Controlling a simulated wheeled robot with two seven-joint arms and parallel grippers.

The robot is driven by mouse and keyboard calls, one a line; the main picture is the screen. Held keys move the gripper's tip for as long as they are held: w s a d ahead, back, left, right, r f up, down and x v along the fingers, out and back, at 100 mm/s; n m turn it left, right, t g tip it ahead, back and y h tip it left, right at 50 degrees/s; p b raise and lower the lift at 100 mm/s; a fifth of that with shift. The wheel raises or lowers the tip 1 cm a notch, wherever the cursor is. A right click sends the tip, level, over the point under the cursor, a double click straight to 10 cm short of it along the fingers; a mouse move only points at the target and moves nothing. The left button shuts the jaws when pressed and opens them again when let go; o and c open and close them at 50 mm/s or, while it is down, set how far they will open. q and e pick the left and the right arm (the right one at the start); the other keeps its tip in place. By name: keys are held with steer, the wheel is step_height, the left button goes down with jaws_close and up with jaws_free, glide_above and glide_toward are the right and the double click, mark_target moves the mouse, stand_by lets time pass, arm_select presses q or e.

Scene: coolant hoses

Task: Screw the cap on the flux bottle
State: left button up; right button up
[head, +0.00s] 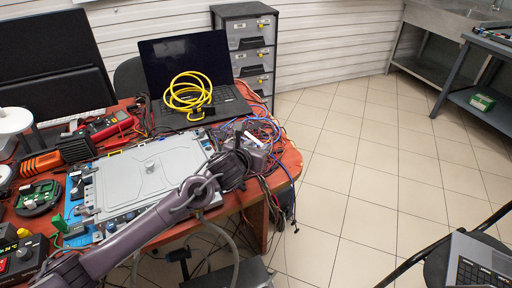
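My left arm reaches in from the lower left, and its dark gripper (246,152) is over the right part of the red-topped workbench (281,183), among tangled cables. Its fingers blend into the dark cables, so I cannot tell whether they are open, shut or holding something. A small white piece (255,139) shows just beyond the gripper; I cannot tell what it is. I cannot make out the flux bottle or its cap for certain. My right gripper is not in view.
A grey flat battery-like unit (140,178) fills the bench middle. A laptop (186,62) with a coiled yellow cable (188,95) stands behind it. Tools and small devices crowd the left side. A drawer cabinet (247,40) stands behind. The tiled floor at right is mostly clear.

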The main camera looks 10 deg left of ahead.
arm_select(q)
steer(key=shift+r, duration=0.15)
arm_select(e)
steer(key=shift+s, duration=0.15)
